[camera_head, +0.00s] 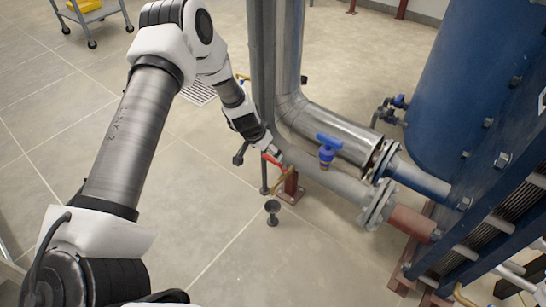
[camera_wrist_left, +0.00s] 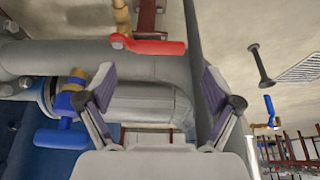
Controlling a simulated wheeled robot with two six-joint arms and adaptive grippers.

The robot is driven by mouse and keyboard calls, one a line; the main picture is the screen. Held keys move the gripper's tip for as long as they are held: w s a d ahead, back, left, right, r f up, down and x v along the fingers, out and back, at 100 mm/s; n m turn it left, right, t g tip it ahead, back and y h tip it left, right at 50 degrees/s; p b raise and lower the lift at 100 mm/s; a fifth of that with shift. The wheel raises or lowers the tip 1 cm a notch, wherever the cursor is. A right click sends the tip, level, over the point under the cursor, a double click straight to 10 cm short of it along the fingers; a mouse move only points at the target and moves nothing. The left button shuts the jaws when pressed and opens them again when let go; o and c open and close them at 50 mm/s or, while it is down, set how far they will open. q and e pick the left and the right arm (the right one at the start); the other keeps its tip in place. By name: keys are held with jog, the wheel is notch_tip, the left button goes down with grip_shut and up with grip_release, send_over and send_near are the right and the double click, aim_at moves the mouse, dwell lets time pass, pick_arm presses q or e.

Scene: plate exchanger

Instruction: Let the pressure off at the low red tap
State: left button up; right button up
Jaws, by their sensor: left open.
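The low red tap (camera_head: 273,161) has a red lever and sits at the grey pipe, just above a rust-red pipe support. In the left wrist view the red lever (camera_wrist_left: 150,46) lies crosswise above the middle, with a brass part (camera_wrist_left: 122,16) beside its left end. My left gripper (camera_head: 265,147) is close to the lever in the head view and partly hides the area around it. In the left wrist view its two fingers (camera_wrist_left: 158,82) are spread with nothing between them, and the lever shows beyond their tips. My right gripper is not in view.
A blue-handled tap (camera_head: 328,144) sits on the pipes to the right; it also shows in the left wrist view (camera_wrist_left: 62,138). A dark funnel (camera_head: 272,207) stands on the floor below. A vertical grey post (camera_head: 262,55) rises beside the gripper. A blue tank (camera_head: 460,70) fills the right.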

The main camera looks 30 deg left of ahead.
aim_at(270, 158)
pick_arm(q)
jog(key=b+x, duration=0.2)
jog(key=x, duration=0.2)
jog(key=shift+s+f, duration=0.15)
jog(key=shift+s, duration=0.05)
jog(key=shift+w+f, duration=0.25)
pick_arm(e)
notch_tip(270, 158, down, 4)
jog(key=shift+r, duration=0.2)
pick_arm(q)
jog(key=shift+r, duration=0.1)
